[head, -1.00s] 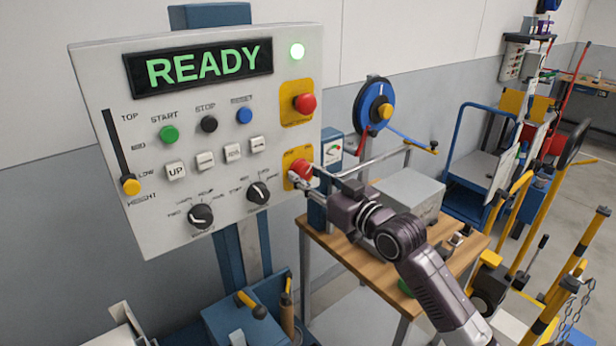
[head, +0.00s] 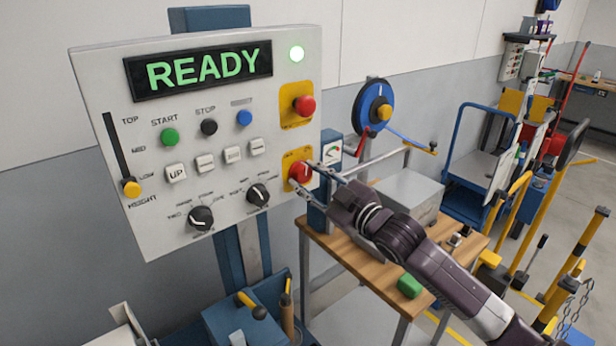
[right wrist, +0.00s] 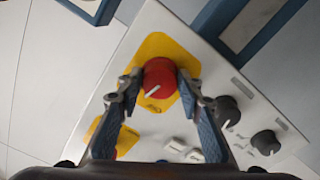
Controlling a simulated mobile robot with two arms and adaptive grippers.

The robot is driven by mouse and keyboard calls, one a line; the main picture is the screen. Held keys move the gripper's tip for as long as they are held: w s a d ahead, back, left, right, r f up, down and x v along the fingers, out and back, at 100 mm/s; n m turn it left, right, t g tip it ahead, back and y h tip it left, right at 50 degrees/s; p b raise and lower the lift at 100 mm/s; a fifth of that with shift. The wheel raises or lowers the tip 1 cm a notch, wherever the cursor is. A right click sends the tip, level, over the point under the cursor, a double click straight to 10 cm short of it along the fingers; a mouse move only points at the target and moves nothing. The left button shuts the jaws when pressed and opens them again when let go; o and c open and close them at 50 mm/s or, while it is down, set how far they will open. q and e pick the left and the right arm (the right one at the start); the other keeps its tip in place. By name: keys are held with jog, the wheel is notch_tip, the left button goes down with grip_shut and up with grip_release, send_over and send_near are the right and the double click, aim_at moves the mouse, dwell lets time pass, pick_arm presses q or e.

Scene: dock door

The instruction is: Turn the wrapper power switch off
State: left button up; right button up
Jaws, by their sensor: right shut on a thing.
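The power switch is a red rotary knob (head: 300,172) with a white pointer line, on a yellow plate (head: 290,158) at the lower right of the grey control panel (head: 150,225). In the head view the pointer looks close to upright. My right gripper (head: 304,178) reaches it from the right, one finger above and one below. In the right wrist view the red knob (right wrist: 159,77) sits between the two fingertips, which close on its sides. My left gripper is out of view.
A red mushroom button (head: 305,105) on another yellow plate is just above the switch. Two black knobs (head: 258,195) are to its left. A wooden-topped table (head: 352,258) with a grey box (head: 408,195) stands below my right arm.

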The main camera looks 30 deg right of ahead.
jog(key=n+p, duration=0.1)
jog(key=n, duration=0.4)
jog(key=shift+n, duration=0.3)
jog(key=n+p, duration=0.1)
jog(key=n, duration=0.4)
jog(key=shift+r+n, duration=0.1)
jog(key=shift+n, duration=0.2)
jog(key=o, duration=1.2)
jog(key=shift+s+d, duration=0.1)
jog(key=shift+s, duration=0.75)
jog(key=s, duration=1)
jog(key=shift+d, duration=0.35)
jog(key=shift+s, duration=0.1)
